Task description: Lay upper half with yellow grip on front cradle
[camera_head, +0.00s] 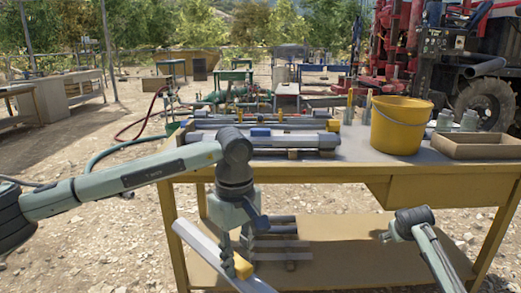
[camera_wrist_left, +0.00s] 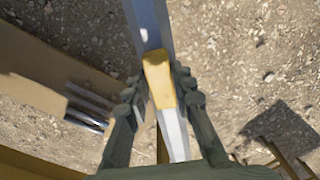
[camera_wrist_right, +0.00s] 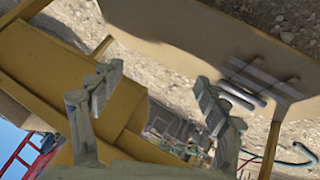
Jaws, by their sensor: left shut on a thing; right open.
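My left gripper (camera_head: 236,258) is shut on the yellow grip (camera_head: 243,267) of a long grey half (camera_head: 200,244). It holds the half tilted, in front of the table and below its top. The left wrist view shows the yellow grip (camera_wrist_left: 159,80) between the fingers and the grey half (camera_wrist_left: 148,22) running beyond them. I cannot tell which support is the front cradle. My right gripper (camera_wrist_right: 150,95) is open and empty, near the table's front right.
A yellow bucket (camera_head: 397,126) and a shallow cardboard box (camera_head: 480,145) stand on the right of the yellow table (camera_head: 345,172). Several grey bars (camera_head: 280,238) lie on the lower shelf (camera_head: 350,258). The tabletop before the bucket is clear.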

